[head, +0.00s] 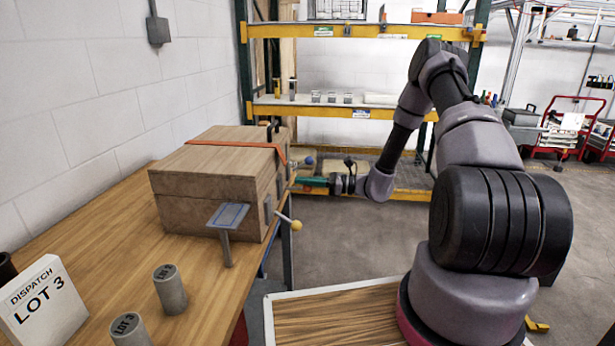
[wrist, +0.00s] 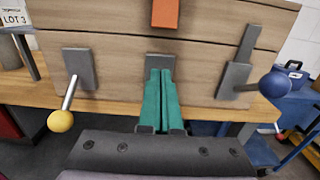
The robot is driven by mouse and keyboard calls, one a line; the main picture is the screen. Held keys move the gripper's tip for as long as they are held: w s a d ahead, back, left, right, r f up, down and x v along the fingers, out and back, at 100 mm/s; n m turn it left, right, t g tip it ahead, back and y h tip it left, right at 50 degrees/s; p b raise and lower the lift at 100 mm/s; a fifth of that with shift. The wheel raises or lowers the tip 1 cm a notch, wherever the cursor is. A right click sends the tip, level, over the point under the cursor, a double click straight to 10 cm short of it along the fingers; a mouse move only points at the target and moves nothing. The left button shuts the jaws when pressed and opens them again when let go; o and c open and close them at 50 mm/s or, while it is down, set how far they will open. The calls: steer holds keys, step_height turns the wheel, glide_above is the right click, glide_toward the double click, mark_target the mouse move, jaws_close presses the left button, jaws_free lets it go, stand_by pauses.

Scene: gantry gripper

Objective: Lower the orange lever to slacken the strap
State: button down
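A wooden box (head: 215,183) stands on the bench with an orange strap (head: 235,144) over its lid. The strap's end (wrist: 166,12) hangs down the box front in the wrist view, above a grey middle plate (wrist: 158,61). My gripper's green fingers (wrist: 160,76) point at this plate and lie close together, apparently shut. My gripper (head: 299,182) is at the box's front face in the head view. I see no orange lever; the fingers cover part of the middle plate, and I cannot tell whether anything is between them.
A yellow-knobbed lever (wrist: 61,120) is left of my fingers and a blue-knobbed lever (wrist: 273,84) right of them. The bench (head: 100,225) also holds grey cylinders (head: 170,289) and a "LOT 3" sign (head: 42,305). A rack (head: 350,110) stands behind.

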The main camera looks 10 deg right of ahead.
steer(key=shift+f, duration=0.7)
steer(key=shift+s+d+r, duration=0.15)
steer(key=shift+d+r, duration=0.15)
steer(key=shift+d, duration=0.2)
steer(key=shift+s+d+r, duration=0.15)
steer(key=shift+d+r, duration=0.15)
steer(key=shift+d, duration=0.2)
steer(key=v, duration=0.7)
steer(key=s+a+r+n+g+h, duration=0.2)
steer(key=s+r+n+g+h, duration=0.15)
steer(key=s+r+n, duration=0.45)
steer(key=s+a+r+n+g+h, duration=0.25)
steer(key=s+r+h, duration=0.2)
steer(key=r, duration=0.75)
steer(key=s+d+r+n+t+h, duration=0.3)
steer(key=s+r, duration=0.4)
steer(key=s, duration=0.1)
steer(key=s+d+r+n+t+h, duration=0.2)
steer(key=s+r+n+t+h, duration=0.2)
steer(key=s+r, duration=0.4)
steer(key=shift+d+r+t, duration=0.3)
steer(key=shift+d, duration=0.1)
